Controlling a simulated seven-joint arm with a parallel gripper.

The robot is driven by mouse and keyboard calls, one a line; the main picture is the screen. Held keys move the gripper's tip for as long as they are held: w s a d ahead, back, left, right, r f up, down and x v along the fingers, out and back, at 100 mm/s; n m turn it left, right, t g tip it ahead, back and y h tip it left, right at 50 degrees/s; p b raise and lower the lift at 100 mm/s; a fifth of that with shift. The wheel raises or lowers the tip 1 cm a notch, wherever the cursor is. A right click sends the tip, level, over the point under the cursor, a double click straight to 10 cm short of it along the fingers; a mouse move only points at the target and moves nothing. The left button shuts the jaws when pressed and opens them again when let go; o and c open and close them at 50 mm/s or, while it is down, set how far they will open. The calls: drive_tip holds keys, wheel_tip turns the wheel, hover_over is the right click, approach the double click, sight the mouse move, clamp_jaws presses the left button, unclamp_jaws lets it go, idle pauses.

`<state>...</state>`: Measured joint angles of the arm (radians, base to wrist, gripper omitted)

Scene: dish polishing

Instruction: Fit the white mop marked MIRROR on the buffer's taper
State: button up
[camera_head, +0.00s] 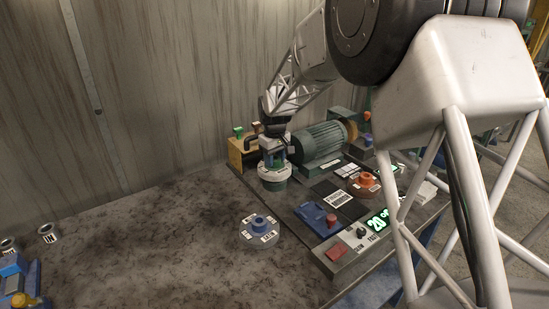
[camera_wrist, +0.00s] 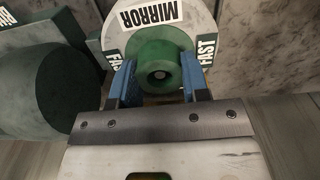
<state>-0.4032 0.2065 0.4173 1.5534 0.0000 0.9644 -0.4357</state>
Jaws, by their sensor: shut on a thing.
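My gripper (camera_wrist: 160,66) is shut on that hub, one blue finger on each side. In the head view the white mop (camera_head: 274,179) hangs below my gripper (camera_head: 273,160), beside the left end of the green buffer motor (camera_head: 320,141). A green cylinder, probably the motor (camera_wrist: 40,90), also shows at the left of the wrist view. I cannot make out the taper, and cannot tell whether the mop touches it.
A grey mop with a blue hub (camera_head: 260,228) lies on the bench in front. A yellow stand (camera_head: 237,157) is close behind my gripper.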

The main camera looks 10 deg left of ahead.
drive_tip(key=shift+f, duration=0.65)
idle(0.7)
drive_tip(key=o, duration=1.1)
drive_tip(key=shift+r, duration=3.9)
